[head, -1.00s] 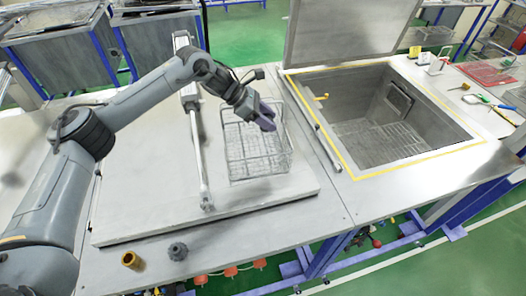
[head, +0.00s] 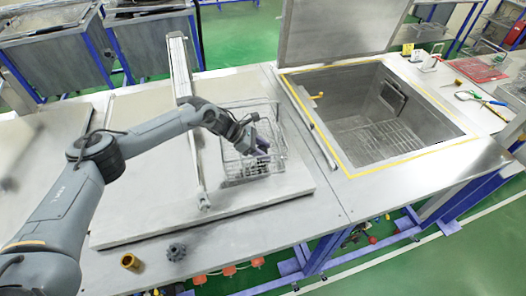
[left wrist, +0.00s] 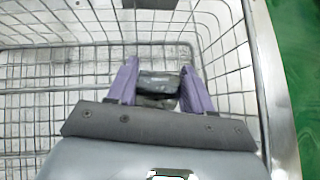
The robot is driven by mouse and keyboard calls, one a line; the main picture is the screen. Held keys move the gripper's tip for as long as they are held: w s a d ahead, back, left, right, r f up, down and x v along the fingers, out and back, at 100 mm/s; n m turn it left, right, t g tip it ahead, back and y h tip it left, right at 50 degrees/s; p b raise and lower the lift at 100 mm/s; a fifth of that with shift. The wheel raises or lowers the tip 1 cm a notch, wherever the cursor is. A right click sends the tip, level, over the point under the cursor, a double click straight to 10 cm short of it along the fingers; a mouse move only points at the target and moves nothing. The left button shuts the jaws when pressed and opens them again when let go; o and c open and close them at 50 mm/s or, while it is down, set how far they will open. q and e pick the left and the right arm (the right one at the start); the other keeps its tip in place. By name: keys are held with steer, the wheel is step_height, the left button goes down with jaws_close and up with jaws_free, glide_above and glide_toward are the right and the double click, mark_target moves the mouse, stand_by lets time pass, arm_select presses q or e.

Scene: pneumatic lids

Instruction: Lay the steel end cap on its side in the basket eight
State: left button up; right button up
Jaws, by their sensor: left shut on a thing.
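My left gripper (head: 262,148) has its purple fingers down inside the wire basket (head: 281,165), near the rim on its right side. In the left wrist view, the fingers are shut on a dark grey metal piece, the steel end cap (left wrist: 158,83). The cap sits between the fingers, with part of it hidden by the gripper body. I cannot tell whether it touches the basket floor. The basket mesh (left wrist: 60,85) surrounds the gripper in the wrist view. My right gripper is not in view.
A brass ring (head: 131,261) and a dark grey toothed part (head: 177,251) stand near the table's front edge. A metal bar (head: 202,170) runs left of the basket. To the right is an open sunken tank (head: 375,135) with a yellow border and raised lid (head: 340,25).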

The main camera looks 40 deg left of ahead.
arm_select(q)
steer(key=shift+f, duration=0.55)
steer(key=o, duration=1.4)
steer(key=shift+f, duration=0.1)
steer(key=shift+r, duration=0.2)
steer(key=shift+s+a+r, duration=0.1)
steer(key=shift+a+r, duration=0.05)
steer(key=shift+a, duration=0.1)
steer(key=shift+b+v, duration=0.35)
steer(key=shift+v, duration=3)
